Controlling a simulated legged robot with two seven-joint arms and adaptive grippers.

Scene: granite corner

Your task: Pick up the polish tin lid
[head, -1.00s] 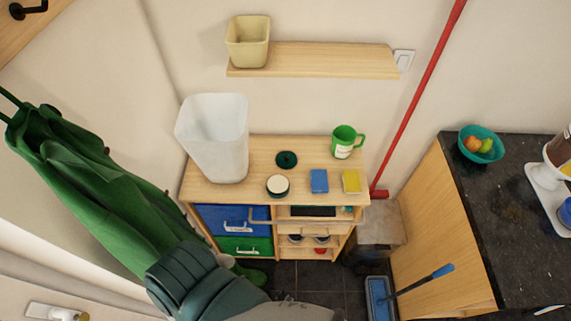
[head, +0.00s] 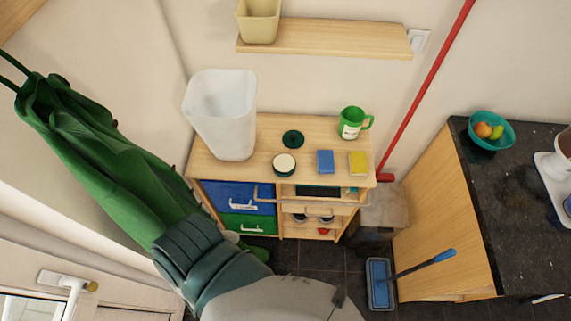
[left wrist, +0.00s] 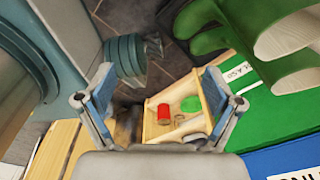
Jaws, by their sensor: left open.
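The dark green round lid (head: 293,139) lies flat on the wooden cabinet top (head: 225,168), behind a round dark tin with a pale top (head: 284,164). The two are apart. I cannot confirm from its look that the green disc is the polish tin lid. My left arm crosses the bottom of the head view, and its gripper cannot be made out there. In the left wrist view my left gripper (left wrist: 158,78) is open and empty, with its fingers wide apart, away from the lid. The lid on the cabinet top does not show in that view. My right gripper is in no view.
A white bin (head: 222,118), green mug (head: 352,123), blue box (head: 325,161) and yellow box (head: 358,163) stand around the lid. A wall shelf (head: 320,38) is above.

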